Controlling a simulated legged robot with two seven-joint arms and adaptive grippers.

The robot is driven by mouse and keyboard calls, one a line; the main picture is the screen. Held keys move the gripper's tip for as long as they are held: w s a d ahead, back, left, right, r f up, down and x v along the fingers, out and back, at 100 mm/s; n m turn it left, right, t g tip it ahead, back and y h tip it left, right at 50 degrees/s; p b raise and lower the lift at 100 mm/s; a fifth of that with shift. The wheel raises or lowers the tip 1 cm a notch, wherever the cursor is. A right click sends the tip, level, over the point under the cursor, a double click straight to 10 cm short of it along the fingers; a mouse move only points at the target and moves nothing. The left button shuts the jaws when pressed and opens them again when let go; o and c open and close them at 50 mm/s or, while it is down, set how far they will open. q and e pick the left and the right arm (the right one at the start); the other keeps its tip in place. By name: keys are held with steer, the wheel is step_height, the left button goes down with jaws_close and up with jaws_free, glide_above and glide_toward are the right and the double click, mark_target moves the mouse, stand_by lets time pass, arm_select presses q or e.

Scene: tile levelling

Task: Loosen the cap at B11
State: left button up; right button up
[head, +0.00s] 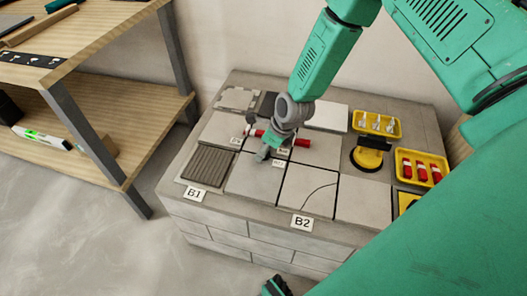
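My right gripper (267,153) reaches down over the tiled top of the block, at the seam between the pale tiles. Its grey wrist and green finger part hide much of what lies beneath, and I cannot tell whether it is shut on anything. A red cap (303,143) shows just right of the gripper, and another red piece (258,132) shows to its left. Small white labels lie near them, too small to read, so I cannot tell which cap is at B11.
A yellow tray with white clips (357,117), a yellow tray with red caps (399,164) and a yellow-and-black suction tool (368,158) lie at right. A wooden shelf unit (130,124) stands left, with open floor between.

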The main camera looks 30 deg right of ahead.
steer(key=shift+f, duration=0.1)
jaws_close()
steer(key=shift+w, duration=0.1)
